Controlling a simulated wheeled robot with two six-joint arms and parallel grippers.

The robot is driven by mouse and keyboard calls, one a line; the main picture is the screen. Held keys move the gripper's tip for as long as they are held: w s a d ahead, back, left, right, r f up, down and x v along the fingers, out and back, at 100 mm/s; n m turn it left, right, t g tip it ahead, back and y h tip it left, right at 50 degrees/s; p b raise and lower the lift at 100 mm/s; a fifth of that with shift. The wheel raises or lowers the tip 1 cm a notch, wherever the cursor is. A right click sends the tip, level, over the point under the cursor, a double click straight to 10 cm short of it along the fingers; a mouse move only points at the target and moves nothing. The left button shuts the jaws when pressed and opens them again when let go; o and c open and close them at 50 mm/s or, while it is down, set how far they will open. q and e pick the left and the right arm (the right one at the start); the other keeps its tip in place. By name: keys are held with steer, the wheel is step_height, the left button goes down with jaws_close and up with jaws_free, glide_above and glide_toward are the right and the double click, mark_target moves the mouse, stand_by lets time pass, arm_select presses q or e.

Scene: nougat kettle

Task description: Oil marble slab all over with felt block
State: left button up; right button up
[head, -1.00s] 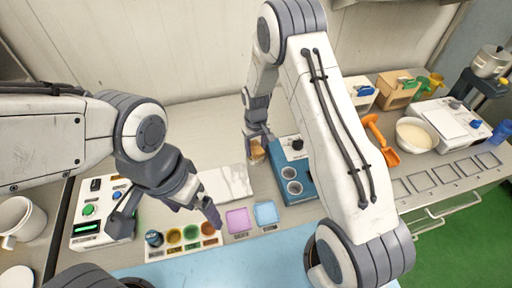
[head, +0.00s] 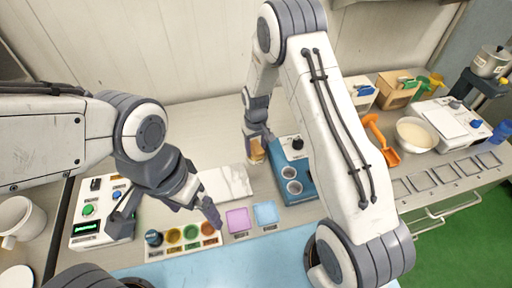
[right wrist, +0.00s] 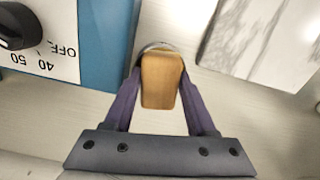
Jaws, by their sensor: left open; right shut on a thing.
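The tan felt block (right wrist: 161,80) is held between both fingers of my right gripper (right wrist: 160,95). In the head view the block (head: 257,154) is just beyond the right end of the marble slab, beside the blue machine. A curved metallic rim shows behind the block in the right wrist view; most of it is hidden. The white, grey-veined marble slab (head: 234,181) lies flat on the counter, its left part hidden by my left arm. Its corner (right wrist: 265,40) shows at the upper right of the wrist view. My left gripper (head: 165,213) is open above the colour tray.
The blue machine (head: 298,192) with two round wells stands right of the block. A tray of coloured cups (head: 182,237), a pink square (head: 239,220) and a blue square (head: 266,213) lie in front of the slab. A button panel (head: 90,228) stands at left.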

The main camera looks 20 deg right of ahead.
mark_target(256, 147)
steer(key=shift+r+p, duration=2.5)
steer(key=shift+r, duration=1)
